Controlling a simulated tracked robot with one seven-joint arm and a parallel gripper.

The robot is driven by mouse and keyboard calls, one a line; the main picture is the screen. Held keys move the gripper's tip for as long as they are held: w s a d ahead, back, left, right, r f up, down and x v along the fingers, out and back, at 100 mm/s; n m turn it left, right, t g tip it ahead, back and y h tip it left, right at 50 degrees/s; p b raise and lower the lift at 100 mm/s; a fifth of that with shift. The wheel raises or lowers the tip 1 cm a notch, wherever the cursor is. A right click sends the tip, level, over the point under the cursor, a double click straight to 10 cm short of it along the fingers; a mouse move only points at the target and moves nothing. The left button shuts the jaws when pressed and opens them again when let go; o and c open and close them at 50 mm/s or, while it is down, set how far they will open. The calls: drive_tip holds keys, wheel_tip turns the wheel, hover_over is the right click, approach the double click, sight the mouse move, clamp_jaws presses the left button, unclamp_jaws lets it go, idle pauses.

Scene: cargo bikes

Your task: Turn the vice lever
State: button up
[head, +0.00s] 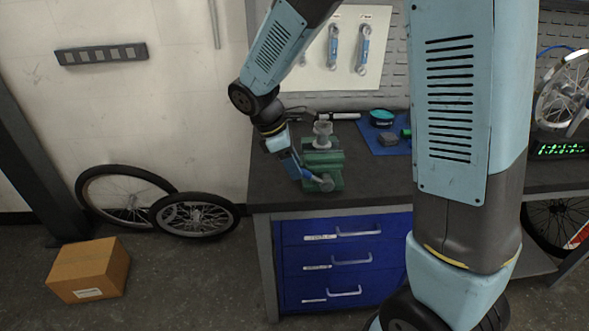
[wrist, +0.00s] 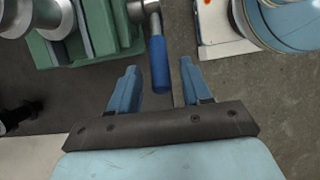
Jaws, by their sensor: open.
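The green vice (head: 335,160) stands on the dark workbench near its left front corner, and part of it shows at the top left of the wrist view (wrist: 110,25). Its lever has a metal joint and a blue grip (wrist: 159,62). My gripper (wrist: 158,76) is open, with one blue finger on each side of the end of the grip. Gaps show between both fingers and the grip in that view; depth is hard to judge. In the head view my gripper (head: 294,167) is at the vice's left front, and finger and lever are hard to separate there.
A blue mat (head: 376,143) with a teal-topped round container (head: 382,117) lies behind and right of the vice. Blue drawers (head: 343,262) are below the bench top. A cardboard box (head: 90,270) and loose wheels (head: 195,215) are on the floor at left.

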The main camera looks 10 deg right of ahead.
drive_tip(key=shift+x, duration=1.1)
drive_tip(key=shift+c, duration=0.3)
clamp_jaws()
drive_tip(key=shift+a, duration=0.2)
